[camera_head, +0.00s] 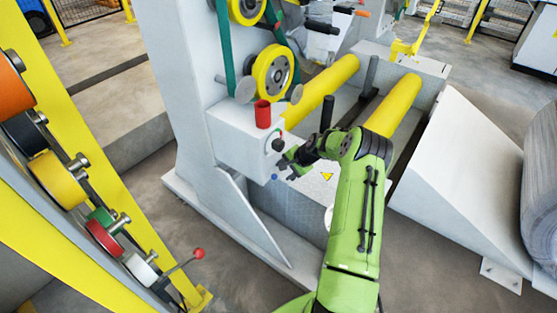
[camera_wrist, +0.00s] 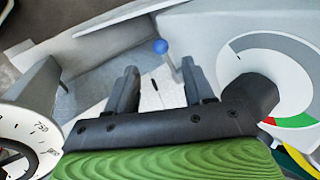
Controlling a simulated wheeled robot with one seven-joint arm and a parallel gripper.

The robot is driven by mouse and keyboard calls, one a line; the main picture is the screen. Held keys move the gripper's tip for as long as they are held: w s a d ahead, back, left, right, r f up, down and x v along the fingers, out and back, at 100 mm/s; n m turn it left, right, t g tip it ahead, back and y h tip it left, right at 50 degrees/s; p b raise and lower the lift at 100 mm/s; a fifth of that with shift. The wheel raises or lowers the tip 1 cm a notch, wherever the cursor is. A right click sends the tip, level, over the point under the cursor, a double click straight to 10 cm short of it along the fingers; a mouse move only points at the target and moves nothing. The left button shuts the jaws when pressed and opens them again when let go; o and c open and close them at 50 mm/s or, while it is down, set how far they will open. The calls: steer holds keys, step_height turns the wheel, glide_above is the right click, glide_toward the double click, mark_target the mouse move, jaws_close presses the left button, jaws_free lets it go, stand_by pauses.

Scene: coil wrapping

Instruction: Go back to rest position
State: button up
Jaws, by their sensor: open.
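My gripper (camera_head: 285,167) is in front of the grey-white machine box (camera_head: 232,140) in the head view. In the wrist view my gripper (camera_wrist: 163,92) has its two dark fingers apart, with nothing between them. A small blue ball knob (camera_wrist: 160,46) on a thin stem stands just beyond the fingertips. It also shows in the head view (camera_head: 274,177), close to the gripper. My green arm reaches up from the bottom of the head view.
A red cylinder (camera_head: 263,114) stands on the machine box. Yellow rollers (camera_head: 393,104) lie behind my arm. Gauge dials (camera_wrist: 272,80) flank the gripper in the wrist view. A rack with coloured rolls (camera_head: 58,178) and a red-knobbed lever (camera_head: 198,253) is at left. Grey floor between is clear.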

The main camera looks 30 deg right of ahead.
steer(key=shift+s, duration=0.15)
steer(key=s+a+r+n+g+h, duration=0.1)
steer(key=s+a+r+n, duration=0.4)
steer(key=a+r, duration=0.6)
steer(key=s+a+r+n+g+h, duration=0.1)
steer(key=s+a+r+n, duration=0.5)
steer(key=r, duration=0.9)
steer(key=s+a+r+n, duration=0.1)
steer(key=s+a+r, duration=0.1)
steer(key=s, duration=0.5)
steer(key=s+a+r+n+t, duration=0.1)
steer(key=s+a+r, duration=0.1)
steer(key=s, duration=0.6)
steer(key=s+a+r+n+p, duration=0.1)
steer(key=s+a+n, duration=0.1)
steer(key=s+a, duration=0.2)
steer(key=s, duration=0.3)
steer(key=shift+s+a+r, duration=0.25)
steer(key=shift+s+r, duration=0.1)
steer(key=shift+r, duration=0.05)
